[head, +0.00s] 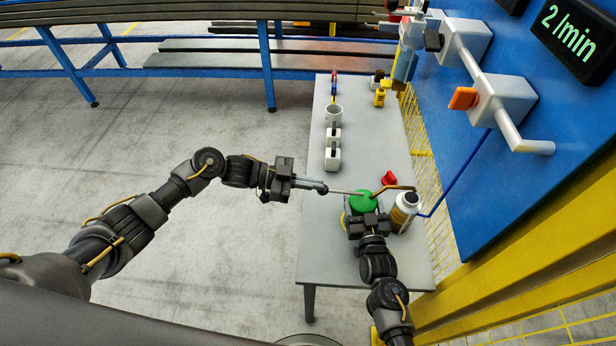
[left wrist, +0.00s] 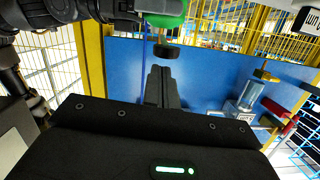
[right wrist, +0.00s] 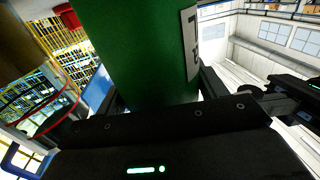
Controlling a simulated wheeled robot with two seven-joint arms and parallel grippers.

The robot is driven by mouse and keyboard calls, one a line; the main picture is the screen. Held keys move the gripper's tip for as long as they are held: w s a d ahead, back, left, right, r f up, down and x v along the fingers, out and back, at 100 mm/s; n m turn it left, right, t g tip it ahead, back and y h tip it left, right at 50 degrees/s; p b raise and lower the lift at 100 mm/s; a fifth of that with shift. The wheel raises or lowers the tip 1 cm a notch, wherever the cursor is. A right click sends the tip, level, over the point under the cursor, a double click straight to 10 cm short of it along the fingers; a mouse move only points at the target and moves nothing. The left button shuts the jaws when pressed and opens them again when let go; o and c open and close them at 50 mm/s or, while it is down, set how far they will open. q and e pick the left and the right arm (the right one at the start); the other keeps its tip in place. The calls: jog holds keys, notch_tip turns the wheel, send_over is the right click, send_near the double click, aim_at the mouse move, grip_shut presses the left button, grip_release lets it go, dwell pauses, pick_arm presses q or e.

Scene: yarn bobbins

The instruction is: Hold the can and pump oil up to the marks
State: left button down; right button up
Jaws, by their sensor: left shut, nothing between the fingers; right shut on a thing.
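The green oil can (head: 361,203) stands at the near part of the grey table, with a copper-coloured spout (head: 392,188) pointing right and a thin metal lever (head: 345,191) pointing left. My right gripper (head: 362,222) is shut on the can body; the green wall (right wrist: 140,50) fills the space between its fingers in the right wrist view. My left gripper (head: 322,188) is shut and empty, its fingertips close to the lever's free end. In the left wrist view the closed fingers (left wrist: 161,75) point at a dark knob (left wrist: 165,51) below the green can (left wrist: 165,20). Whether they touch it I cannot tell.

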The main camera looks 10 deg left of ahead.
pick_arm(q)
jog(key=shift+f, duration=0.25)
jog(key=shift+f, duration=0.9)
jog(key=s+a+r, duration=0.1)
jog(key=a+r, duration=0.5)
jog(key=a, duration=0.4)
jog(key=shift+s, duration=0.15)
dwell(1.0)
jog(key=shift+d+r+y, duration=0.2)
jog(key=shift+d+r, duration=0.05)
jog(key=shift+r, duration=0.4)
jog(key=shift+d+r+y, duration=0.2)
jog(key=shift+r, duration=0.45)
